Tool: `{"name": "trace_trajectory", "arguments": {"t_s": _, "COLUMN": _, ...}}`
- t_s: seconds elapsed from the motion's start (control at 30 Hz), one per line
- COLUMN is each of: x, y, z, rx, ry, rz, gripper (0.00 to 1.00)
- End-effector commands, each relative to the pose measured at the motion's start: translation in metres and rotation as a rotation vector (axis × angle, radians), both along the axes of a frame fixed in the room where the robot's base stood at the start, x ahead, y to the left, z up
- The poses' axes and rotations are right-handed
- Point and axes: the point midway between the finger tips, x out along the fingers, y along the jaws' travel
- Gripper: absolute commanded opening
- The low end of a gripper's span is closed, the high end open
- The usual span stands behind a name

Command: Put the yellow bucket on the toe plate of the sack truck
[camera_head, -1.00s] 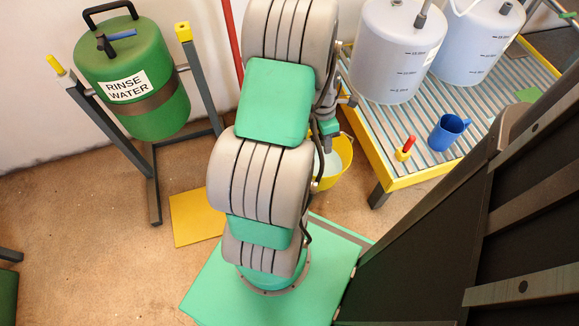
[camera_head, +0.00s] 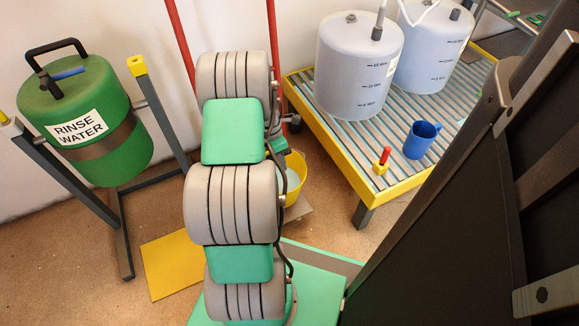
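The yellow bucket (camera_head: 297,186) stands upright with pale liquid inside, partly hidden behind my arm. Below it, a grey-brown plate (camera_head: 300,212) shows near the floor, seemingly the toe plate of the sack truck. I cannot tell whether the bucket rests on it. Red uprights (camera_head: 181,45) of the sack truck rise against the wall on both sides of my arm, whose links hide most of the frame. Grey and green end parts of my arm show just above the bucket. My gripper's fingers are hidden, so its hold on the bucket cannot be seen.
A green rinse-water drum (camera_head: 85,125) hangs in a grey stand at left. A yellow plate (camera_head: 172,262) lies on the floor. At right, a yellow-edged slatted platform (camera_head: 325,150) holds pale tanks (camera_head: 350,75), a blue mug (camera_head: 421,140) and a red-handled item (camera_head: 383,160).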

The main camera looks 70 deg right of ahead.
Motion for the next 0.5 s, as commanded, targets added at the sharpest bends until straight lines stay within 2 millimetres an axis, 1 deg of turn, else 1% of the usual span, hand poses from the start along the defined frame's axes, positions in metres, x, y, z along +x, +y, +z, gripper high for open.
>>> {"name": "trace_trajectory", "arguments": {"t_s": 0.03, "x": 0.005, "y": -0.005, "z": -0.008, "rx": -0.006, "ry": -0.001, "rz": 0.000, "gripper": 0.00}}
{"name": "trace_trajectory", "arguments": {"t_s": 0.27, "x": 0.016, "y": -0.010, "z": -0.019, "rx": -0.006, "ry": -0.001, "rz": -0.001, "gripper": 0.00}}
{"name": "trace_trajectory", "arguments": {"t_s": 0.33, "x": 0.020, "y": -0.013, "z": -0.026, "rx": -0.006, "ry": -0.002, "rz": 0.000, "gripper": 0.00}}
{"name": "trace_trajectory", "arguments": {"t_s": 0.4, "x": 0.019, "y": -0.012, "z": -0.039, "rx": -0.005, "ry": -0.001, "rz": -0.002, "gripper": 0.00}}
{"name": "trace_trajectory", "arguments": {"t_s": 0.5, "x": 0.019, "y": -0.012, "z": -0.052, "rx": -0.006, "ry": -0.001, "rz": -0.002, "gripper": 0.00}}
